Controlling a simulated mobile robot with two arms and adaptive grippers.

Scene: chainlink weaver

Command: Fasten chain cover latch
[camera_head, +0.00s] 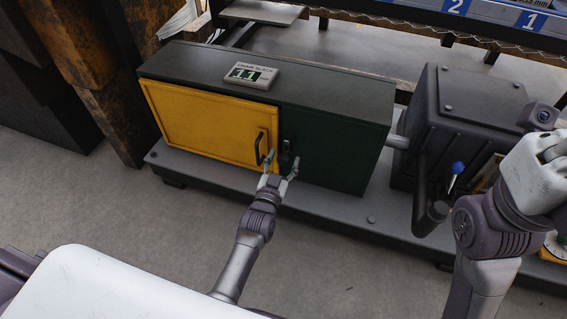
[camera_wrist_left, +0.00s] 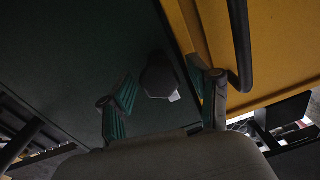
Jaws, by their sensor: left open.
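The yellow chain cover (camera_head: 203,122) is closed flush on the front of a dark green housing (camera_head: 335,150). A black bar handle (camera_head: 259,148) is at the cover's right edge. A small dark latch (camera_head: 287,156) sits on the green front just right of the cover's edge. My left gripper (camera_head: 281,162) is open in front of it. In the left wrist view the fingers (camera_wrist_left: 163,88) stand either side of the dark latch knob (camera_wrist_left: 158,78), apparently without touching it. The right finger is close to the handle (camera_wrist_left: 240,45). My right gripper is not visible.
A chain slack display (camera_head: 251,75) sits on top of the housing. A black ribbed box (camera_head: 465,115) with a blue-tipped lever (camera_head: 457,169) stands to the right, near my right arm. A grey base plate (camera_head: 330,201) runs below. The floor in front is clear.

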